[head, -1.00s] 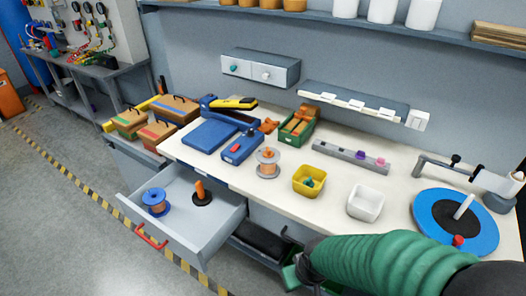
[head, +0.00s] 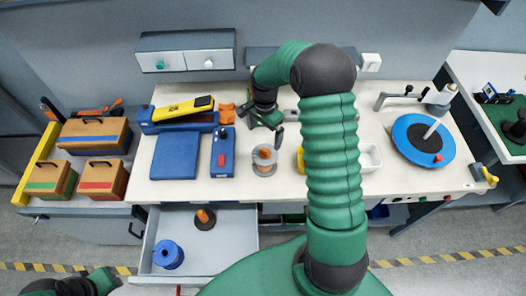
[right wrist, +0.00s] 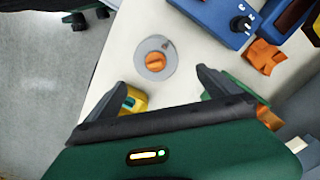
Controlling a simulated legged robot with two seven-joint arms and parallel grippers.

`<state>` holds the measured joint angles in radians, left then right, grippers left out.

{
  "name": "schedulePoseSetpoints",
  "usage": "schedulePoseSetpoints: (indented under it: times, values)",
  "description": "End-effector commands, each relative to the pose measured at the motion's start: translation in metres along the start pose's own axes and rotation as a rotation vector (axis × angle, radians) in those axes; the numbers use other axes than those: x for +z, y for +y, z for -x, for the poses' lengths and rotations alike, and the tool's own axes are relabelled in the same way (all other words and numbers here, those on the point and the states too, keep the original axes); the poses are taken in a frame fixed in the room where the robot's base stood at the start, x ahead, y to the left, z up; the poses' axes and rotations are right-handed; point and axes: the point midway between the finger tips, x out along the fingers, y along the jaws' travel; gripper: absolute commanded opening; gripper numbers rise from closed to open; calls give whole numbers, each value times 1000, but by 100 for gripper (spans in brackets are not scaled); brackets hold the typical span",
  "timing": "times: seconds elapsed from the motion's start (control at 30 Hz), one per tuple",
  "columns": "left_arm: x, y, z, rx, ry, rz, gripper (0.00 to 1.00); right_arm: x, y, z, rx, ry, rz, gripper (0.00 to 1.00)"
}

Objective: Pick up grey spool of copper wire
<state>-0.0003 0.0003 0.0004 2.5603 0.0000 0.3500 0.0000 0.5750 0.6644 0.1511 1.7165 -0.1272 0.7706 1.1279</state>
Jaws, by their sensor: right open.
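The grey spool of copper wire (head: 265,160) stands upright on the light worktop, right of a blue box with a red button. In the right wrist view the spool (right wrist: 155,58) is seen from above, a grey disc with an orange centre, just beyond the fingertips. My right gripper (head: 265,122) is open and empty, above the worktop on the far side of the spool in the head view. In the right wrist view its fingers (right wrist: 163,82) are spread apart, with the spool ahead of the gap. Only part of my left arm shows, at the lower left; its gripper is out of view.
The open drawer (head: 240,244) holds a blue spool (head: 168,254) and an orange peg on a black base (head: 204,219). The blue box (head: 223,155) stands close left of the grey spool. A yellow bin (right wrist: 133,100) is near one finger. A blue turntable (head: 405,146) is at right.

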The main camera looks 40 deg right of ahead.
Motion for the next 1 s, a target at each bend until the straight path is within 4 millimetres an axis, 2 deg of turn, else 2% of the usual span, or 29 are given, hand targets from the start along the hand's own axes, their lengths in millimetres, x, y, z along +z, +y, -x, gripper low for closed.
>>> schedulePoseSetpoints:
  times: [0.2, 0.3, 0.43, 0.53, 0.63, 0.73, 1.0]
  values:
    - [-2, 0, 11, 0, 0, 0, 29, 5, -1, -58, 7, 0, 5, 100]
    - [-3, 0, 14, 0, 0, 1, 29, 5, -4, -79, 5, 2, 6, 100]
    - [-4, 0, 17, 0, 0, 1, 29, 4, -4, -93, 4, 3, 6, 100]
    - [-6, 0, 26, 0, 0, 1, 29, 3, -1, -104, 5, 1, 5, 100]
    - [-9, 0, 38, 0, 1, 1, 29, 1, 2, -122, 4, 0, 6, 100]
    - [-9, 0, 38, 0, 1, 1, 29, 0, 0, -138, 2, 2, 6, 100]
    - [-9, 0, 37, 0, 0, 0, 29, 0, -1, -145, 1, 5, 7, 99]
